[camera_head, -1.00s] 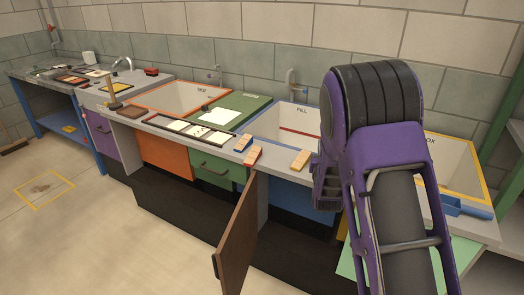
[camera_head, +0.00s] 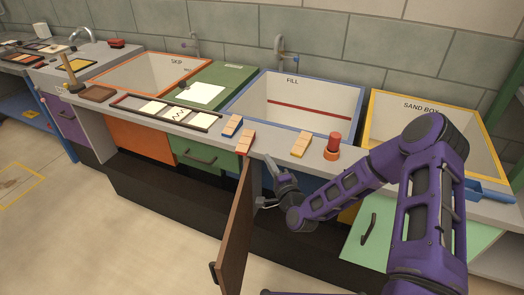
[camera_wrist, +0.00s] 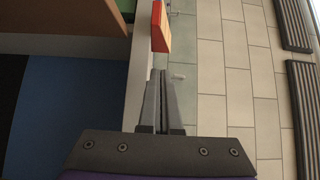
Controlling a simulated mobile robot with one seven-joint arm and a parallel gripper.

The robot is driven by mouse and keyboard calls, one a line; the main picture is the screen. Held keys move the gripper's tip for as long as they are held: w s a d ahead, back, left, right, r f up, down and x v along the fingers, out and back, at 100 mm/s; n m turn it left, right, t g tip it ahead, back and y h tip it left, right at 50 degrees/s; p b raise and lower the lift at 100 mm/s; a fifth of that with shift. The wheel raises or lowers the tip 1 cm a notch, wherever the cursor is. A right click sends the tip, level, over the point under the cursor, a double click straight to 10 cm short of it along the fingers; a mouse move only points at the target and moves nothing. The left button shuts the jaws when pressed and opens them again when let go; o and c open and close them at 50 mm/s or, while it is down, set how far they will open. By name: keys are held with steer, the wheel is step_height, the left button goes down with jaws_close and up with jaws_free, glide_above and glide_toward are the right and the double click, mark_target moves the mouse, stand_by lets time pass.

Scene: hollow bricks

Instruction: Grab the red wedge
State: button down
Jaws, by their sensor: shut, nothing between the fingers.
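The red wedge (camera_head: 245,141) lies on the front edge of the counter, with a wood-coloured face and red side. In the wrist view, a red block with an orange face (camera_wrist: 161,28) shows just beyond my fingertips, at the top; it looks like this wedge. My gripper (camera_head: 278,155) is in front of the counter edge, to the right of the wedge and apart from it. In the wrist view, the fingers (camera_wrist: 160,76) are together with nothing between them.
A blue-sided wedge (camera_head: 232,126) lies behind the red one. Another wooden wedge (camera_head: 301,145) and a red cylinder on an orange base (camera_head: 333,144) stand to the right. An open brown cabinet door (camera_head: 236,232) stands below, close to my gripper. Sinks line the back.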

mark_target(252, 142)
steer(key=x, duration=0.9)
steer(key=shift+a+f+b, duration=0.2)
steer(key=shift+a+b, duration=0.35)
steer(key=shift+b, duration=0.25)
steer(key=shift+s+a+r, duration=0.1)
steer(key=shift+a+r, duration=0.1)
steer(key=shift+a, duration=0.1)
steer(key=shift+s, duration=0.1)
